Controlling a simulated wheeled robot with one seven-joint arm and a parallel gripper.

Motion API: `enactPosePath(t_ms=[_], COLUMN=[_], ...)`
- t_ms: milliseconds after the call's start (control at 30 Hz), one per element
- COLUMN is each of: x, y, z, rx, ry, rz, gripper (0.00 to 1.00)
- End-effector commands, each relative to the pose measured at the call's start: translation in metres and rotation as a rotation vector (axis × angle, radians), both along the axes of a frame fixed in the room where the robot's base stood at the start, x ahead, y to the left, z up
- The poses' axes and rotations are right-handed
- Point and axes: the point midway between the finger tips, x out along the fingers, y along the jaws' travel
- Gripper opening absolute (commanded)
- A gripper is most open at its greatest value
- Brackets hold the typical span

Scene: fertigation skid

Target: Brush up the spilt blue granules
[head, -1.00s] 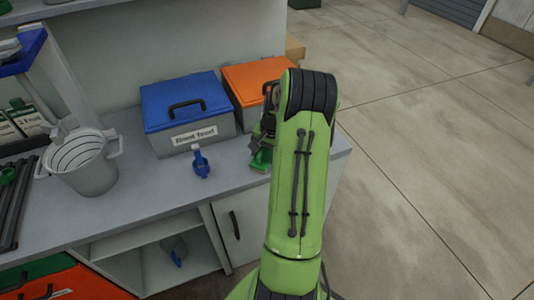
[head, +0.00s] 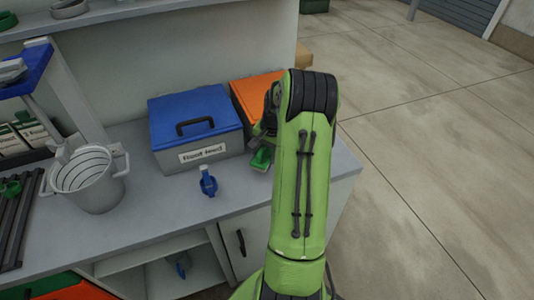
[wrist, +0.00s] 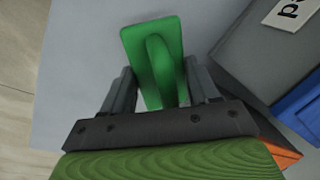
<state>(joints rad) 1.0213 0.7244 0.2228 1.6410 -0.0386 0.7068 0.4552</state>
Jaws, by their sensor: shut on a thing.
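My gripper (wrist: 163,82) is shut on a green handled tool (wrist: 137,46) that looks like a hand brush. The wrist view shows its flat green plate and raised grip between the two dark fingers. In the head view the green tool (head: 262,159) shows just left of my arm, near the bench's right end, in front of the orange-lidded box. My arm hides most of the gripper there. I cannot make out any blue granules in either view.
A blue-lidded grey box (head: 196,128) and an orange-lidded box (head: 252,96) stand at the back of the grey bench (head: 160,222). A small blue fitting (head: 208,182) sits in front. A grey bucket (head: 92,190) stands left. Open floor (head: 440,150) lies right.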

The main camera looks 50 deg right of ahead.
Motion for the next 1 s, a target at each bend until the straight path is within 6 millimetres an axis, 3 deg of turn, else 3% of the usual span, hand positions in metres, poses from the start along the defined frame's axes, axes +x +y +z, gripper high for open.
enactPosePath(t_ms=[500, 1000], x=[0.008, 0.008], y=[0.009, 0.010], z=[0.050, 0.054], rx=[0.000, 0.000], ry=[-0.001, 0.000], rz=[0.012, 0.013], gripper=[0.27, 0.27])
